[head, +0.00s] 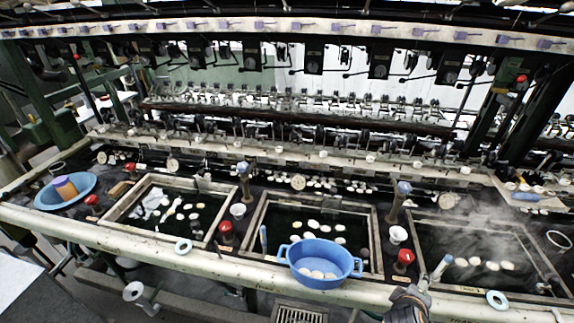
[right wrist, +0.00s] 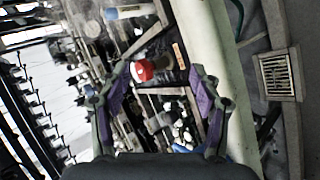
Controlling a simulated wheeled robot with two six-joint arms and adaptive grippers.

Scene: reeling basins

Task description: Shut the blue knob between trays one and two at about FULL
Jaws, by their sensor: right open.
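Three sunken trays hold dark water and pale cocoons: left (head: 118,221), middle (head: 252,240) and right (head: 535,262). A blue-grey knob (head: 242,168) tops a brown post between the left and middle trays. A similar knob (head: 404,188) tops a post between the middle and right trays. I cannot tell which way the trays are numbered or read any FULL mark. My right gripper (head: 412,292) is low over the front rim, right of the middle tray, apart from both blue knobs. In the right wrist view, its purple-padded fingers (right wrist: 160,78) are open and empty. My left gripper is out of view.
A red knob (head: 403,257) stands just beyond my right gripper; it also shows in the right wrist view (right wrist: 143,70). A blue-handled tool (head: 441,266) is close by. A blue two-handled basin (head: 320,275) sits on the front rim. Steam rises over the right tray.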

